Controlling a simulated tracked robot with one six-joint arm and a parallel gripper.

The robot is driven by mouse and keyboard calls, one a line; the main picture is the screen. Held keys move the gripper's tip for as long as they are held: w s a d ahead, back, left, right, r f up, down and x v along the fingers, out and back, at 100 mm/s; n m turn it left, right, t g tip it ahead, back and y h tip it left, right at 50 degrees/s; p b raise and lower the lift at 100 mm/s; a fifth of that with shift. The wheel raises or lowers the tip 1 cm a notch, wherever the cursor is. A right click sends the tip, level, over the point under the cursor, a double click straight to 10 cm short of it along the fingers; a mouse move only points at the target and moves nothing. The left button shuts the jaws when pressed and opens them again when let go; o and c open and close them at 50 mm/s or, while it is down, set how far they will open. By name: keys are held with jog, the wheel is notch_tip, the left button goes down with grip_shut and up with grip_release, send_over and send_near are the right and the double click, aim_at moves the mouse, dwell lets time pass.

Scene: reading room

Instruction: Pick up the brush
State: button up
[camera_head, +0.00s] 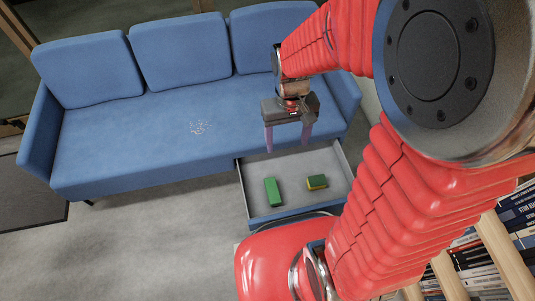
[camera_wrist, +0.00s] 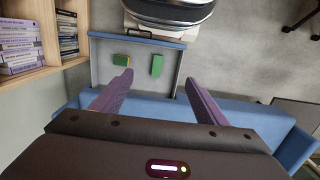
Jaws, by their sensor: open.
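A long green block (camera_head: 272,191), which may be the brush, lies in an open drawer (camera_head: 262,219) under the sofa; no bristles can be made out. In the wrist view the long green block (camera_wrist: 156,66) is right of the green and yellow one (camera_wrist: 121,60). My gripper (camera_head: 288,143) is open and empty, with purple fingers pointing down above the back of the drawer, apart from both blocks. Its fingers also show in the wrist view (camera_wrist: 159,78).
A blue sofa (camera_head: 130,145) stands behind the drawer, with pale crumbs (camera_head: 199,128) on its seat. Bookshelves (camera_head: 480,262) stand at the right of the head view, and a shelf with books (camera_wrist: 30,52) at the left of the wrist view. Grey floor (camera_head: 150,225) is clear at left.

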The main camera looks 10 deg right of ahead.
jog(key=w+f+g, duration=0.2)
jog(key=w+f, duration=0.1)
jog(key=f, duration=3.9)
jog(key=w+f+t, duration=0.2)
jog(key=w+f, duration=0.1)
jog(key=w, duration=0.5)
jog(key=shift+w+f+t, duration=0.2)
jog(key=shift+f+t, duration=0.1)
jog(key=shift+t, duration=0.1)
send_over(273, 190)
jog(key=shift+f, duration=4.3)
jog(key=shift+a+f, duration=0.1)
jog(key=shift+f, duration=2.5)
